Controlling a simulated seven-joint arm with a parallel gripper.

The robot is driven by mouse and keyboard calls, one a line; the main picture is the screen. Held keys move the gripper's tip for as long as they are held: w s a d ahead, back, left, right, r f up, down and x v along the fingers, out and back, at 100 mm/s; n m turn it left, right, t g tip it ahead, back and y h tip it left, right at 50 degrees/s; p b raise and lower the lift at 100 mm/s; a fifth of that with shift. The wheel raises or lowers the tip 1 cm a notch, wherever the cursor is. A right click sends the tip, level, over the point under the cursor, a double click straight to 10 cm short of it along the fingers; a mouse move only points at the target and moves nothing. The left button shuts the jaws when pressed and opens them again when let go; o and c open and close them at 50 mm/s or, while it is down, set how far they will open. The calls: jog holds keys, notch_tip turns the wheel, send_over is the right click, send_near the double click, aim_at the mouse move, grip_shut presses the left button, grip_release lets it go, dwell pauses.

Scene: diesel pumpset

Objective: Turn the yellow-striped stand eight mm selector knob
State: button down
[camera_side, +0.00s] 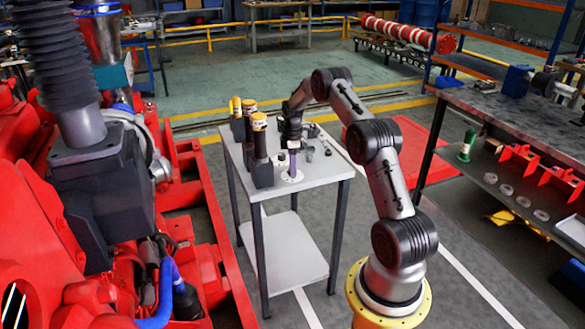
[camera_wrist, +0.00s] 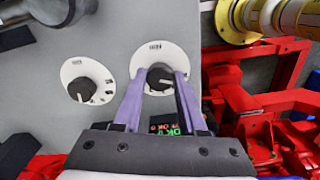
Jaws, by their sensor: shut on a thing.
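My gripper (camera_side: 292,164) points down at the front of the grey-white table top. In the wrist view its two purple fingers (camera_wrist: 159,76) are shut on a dark round selector knob (camera_wrist: 158,72), one finger on each side. The knob sits on a white round dial plate (camera_wrist: 140,58), whose small lettering I cannot read. The same dial plate shows under the gripper in the side view (camera_side: 291,177); there the knob is hidden by the fingers. A stand with a yellow-banded top (camera_side: 259,123) is beside the gripper; I cannot tell which stand the held knob belongs to.
Other stands (camera_side: 237,106) and red machinery (camera_side: 185,200) are at left.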

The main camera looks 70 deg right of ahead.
jog(key=shift+w+r, duration=0.1)
jog(key=shift+r, duration=0.05)
jog(key=shift+c, duration=2.3)
grip_release()
notch_tip(320, 180, up, 14)
